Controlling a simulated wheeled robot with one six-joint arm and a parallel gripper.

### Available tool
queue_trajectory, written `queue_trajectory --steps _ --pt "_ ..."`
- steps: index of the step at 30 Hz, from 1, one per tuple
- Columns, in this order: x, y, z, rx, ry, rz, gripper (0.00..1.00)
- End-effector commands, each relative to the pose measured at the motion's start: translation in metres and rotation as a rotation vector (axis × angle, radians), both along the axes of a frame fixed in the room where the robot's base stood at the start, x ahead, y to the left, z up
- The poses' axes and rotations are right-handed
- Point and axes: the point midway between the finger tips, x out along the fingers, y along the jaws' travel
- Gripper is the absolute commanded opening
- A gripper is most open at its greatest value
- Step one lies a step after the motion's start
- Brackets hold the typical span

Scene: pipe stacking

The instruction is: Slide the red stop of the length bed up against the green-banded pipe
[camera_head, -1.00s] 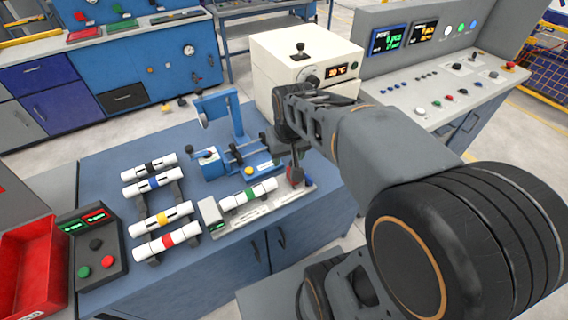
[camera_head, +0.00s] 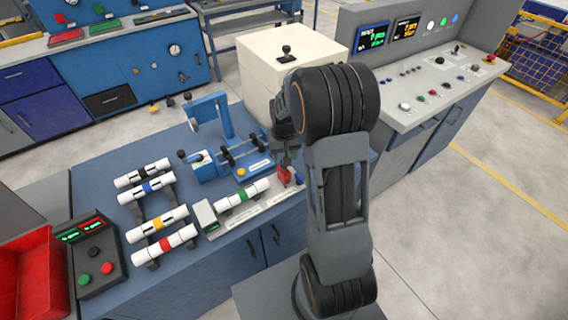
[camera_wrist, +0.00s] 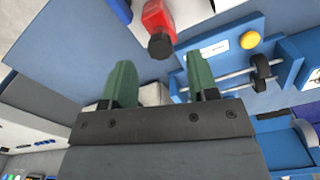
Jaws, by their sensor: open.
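The green-banded pipe (camera_head: 238,197) lies on the length bed (camera_head: 258,211), its left end by a grey end block (camera_head: 205,215). The red stop (camera_head: 298,178) is at the bed's right end, with a small gap between it and the pipe. In the wrist view the red stop (camera_wrist: 159,17) with its black knob shows just beyond my fingertips. My gripper (camera_wrist: 160,62) is open, green fingers apart, nothing held. In the head view my gripper (camera_head: 287,158) is above the stop, partly hidden by my arm.
A blue fixture with rollers (camera_head: 240,150) stands just behind the bed. Several banded pipes (camera_head: 163,243) lie on a rack to the left. A button box (camera_head: 95,255) and red bin (camera_head: 25,275) are further left. A cream box (camera_head: 290,55) stands behind.

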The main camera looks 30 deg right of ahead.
Motion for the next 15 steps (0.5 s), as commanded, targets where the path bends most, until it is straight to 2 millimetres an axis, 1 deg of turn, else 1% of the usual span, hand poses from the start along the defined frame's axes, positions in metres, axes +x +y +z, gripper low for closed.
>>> queue_trajectory --steps 1,6,9,15 --pt "0.0 0.0 -0.009 0.001 0.004 0.0 0.54" --pt "0.0 0.0 -0.032 0.0 0.002 0.0 0.54" --pt "0.0 0.0 -0.042 0.0 0.001 0.0 0.54" --pt "0.0 0.0 -0.052 0.0 0.0 0.0 0.54"
